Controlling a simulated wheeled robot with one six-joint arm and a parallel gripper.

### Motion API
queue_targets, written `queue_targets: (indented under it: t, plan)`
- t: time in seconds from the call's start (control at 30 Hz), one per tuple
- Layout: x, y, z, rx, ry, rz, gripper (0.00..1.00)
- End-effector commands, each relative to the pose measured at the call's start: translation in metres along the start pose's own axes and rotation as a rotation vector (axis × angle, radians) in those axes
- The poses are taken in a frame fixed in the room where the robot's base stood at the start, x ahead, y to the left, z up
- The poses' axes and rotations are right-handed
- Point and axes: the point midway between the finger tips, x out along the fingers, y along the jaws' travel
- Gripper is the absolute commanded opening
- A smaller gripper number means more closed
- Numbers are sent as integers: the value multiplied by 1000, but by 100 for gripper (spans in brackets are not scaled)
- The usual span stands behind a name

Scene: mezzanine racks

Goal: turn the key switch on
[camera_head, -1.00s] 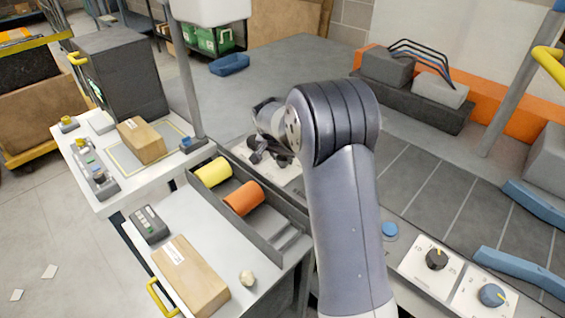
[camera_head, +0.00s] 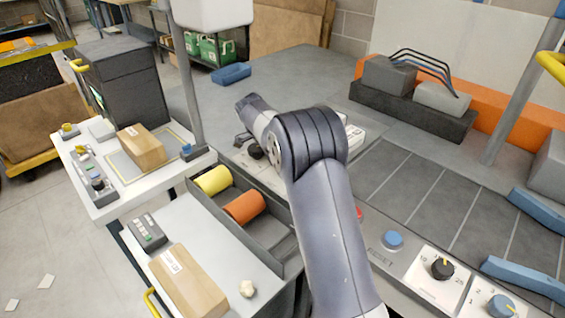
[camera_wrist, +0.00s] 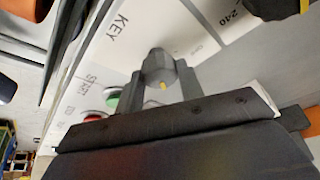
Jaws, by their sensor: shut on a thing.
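In the wrist view, the key switch (camera_wrist: 158,66) is a grey knob with a yellow mark on a white plate printed "KEY" (camera_wrist: 122,37). My gripper (camera_wrist: 165,77) has one finger on each side of the knob and is shut on it. The mark points towards the palm, low in the picture. In the head view, my gripper (camera_head: 245,144) is down at the panel left of my wrist, small and partly hidden. I cannot tell the key knob apart there.
Beside the key plate are a green button (camera_wrist: 113,99), a red button (camera_wrist: 94,117) and a dark dial (camera_wrist: 272,8) near "240". In the head view, a blue reset button (camera_head: 393,240) and a black dial (camera_head: 441,268) sit right of my arm. A roller tray (camera_head: 268,235) lies left.

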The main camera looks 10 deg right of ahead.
Motion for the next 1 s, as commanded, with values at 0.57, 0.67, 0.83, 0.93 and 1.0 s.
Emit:
queue_targets:
  t: [0.57,0.67,0.83,0.93,1.0]
  plan:
    - [0,-2,0,225,-2,93,13]
    - [0,-2,0,232,-3,96,13]
    - [0,-2,0,235,-3,96,13]
    - [0,-2,0,235,-2,96,13]
    - [0,-2,0,235,-2,96,13]
